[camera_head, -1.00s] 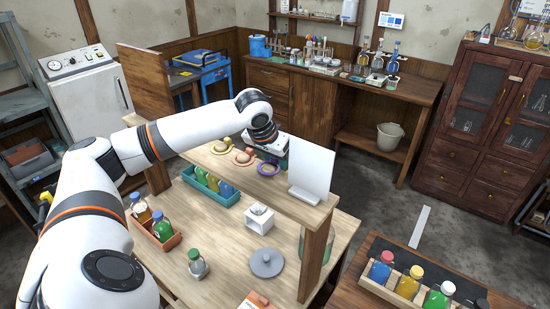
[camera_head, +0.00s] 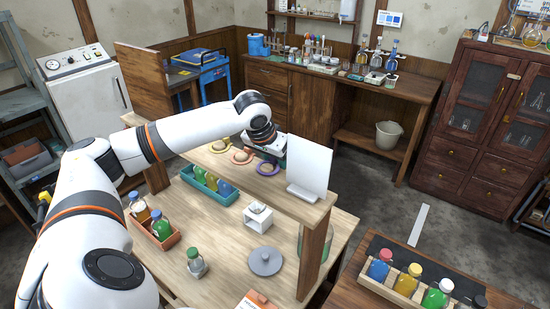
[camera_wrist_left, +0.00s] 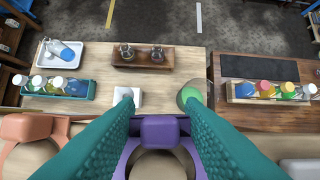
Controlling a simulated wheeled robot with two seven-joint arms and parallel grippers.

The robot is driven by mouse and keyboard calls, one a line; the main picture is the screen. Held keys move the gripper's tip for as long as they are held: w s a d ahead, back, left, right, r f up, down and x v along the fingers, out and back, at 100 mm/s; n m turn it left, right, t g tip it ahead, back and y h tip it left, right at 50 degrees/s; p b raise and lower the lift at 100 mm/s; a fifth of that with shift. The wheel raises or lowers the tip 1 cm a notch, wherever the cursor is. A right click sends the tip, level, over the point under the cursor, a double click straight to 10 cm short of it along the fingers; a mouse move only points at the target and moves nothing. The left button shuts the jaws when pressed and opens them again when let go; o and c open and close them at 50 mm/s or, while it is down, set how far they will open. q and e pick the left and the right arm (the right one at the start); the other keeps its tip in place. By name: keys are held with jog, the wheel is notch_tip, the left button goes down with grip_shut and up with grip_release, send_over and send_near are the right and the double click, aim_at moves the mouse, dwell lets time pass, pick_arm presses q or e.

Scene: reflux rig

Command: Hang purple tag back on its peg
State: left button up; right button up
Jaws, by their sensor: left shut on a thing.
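The purple tag (camera_head: 267,173) is a ring with a block-like tab, at the right end of a row of tags on the raised wooden shelf. My left gripper (camera_head: 278,155) is shut on its tab. In the left wrist view the purple tag (camera_wrist_left: 160,130) sits between the teal fingers (camera_wrist_left: 160,115). A round tan surface (camera_wrist_left: 158,166) shows inside its ring, apparently its peg. I cannot tell how far down the ring sits. The orange tag (camera_head: 242,162) and yellow tag (camera_head: 219,151) are around round tan pegs to the left. My right gripper is not in view.
A white upright panel (camera_head: 311,170) stands on the shelf just right of the purple tag. Below are a green bottle crate (camera_head: 207,190), an orange crate (camera_head: 160,238), a white stand (camera_head: 258,216) and a grey lidded disc (camera_head: 265,262). A shelf post (camera_head: 315,255) stands at right.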

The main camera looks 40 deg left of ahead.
aim_at(265, 174)
pick_arm(q)
jog(key=o, duration=0.8)
jog(key=shift+s+d+f, duration=0.2)
jog(key=shift+d+f, duration=0.05)
jog(key=shift+f, duration=0.4)
jog(key=shift+c, duration=0.2)
jog(key=shift+o, duration=0.3)
jog(key=shift+d+r, duration=0.1)
jog(key=shift+d, duration=0.05)
jog(key=shift+a, duration=0.2)
jog(key=shift+w+r+b, duration=0.1)
jog(key=shift+r+b, duration=0.3)
jog(key=shift+r, duration=0.05)
jog(key=v, duration=0.2)
jog(key=b+v, duration=0.1)
jog(key=v, duration=0.3)
jog(key=shift+a, duration=0.4)
jog(key=d+b+v, duration=0.1)
jog(key=v, duration=0.5)
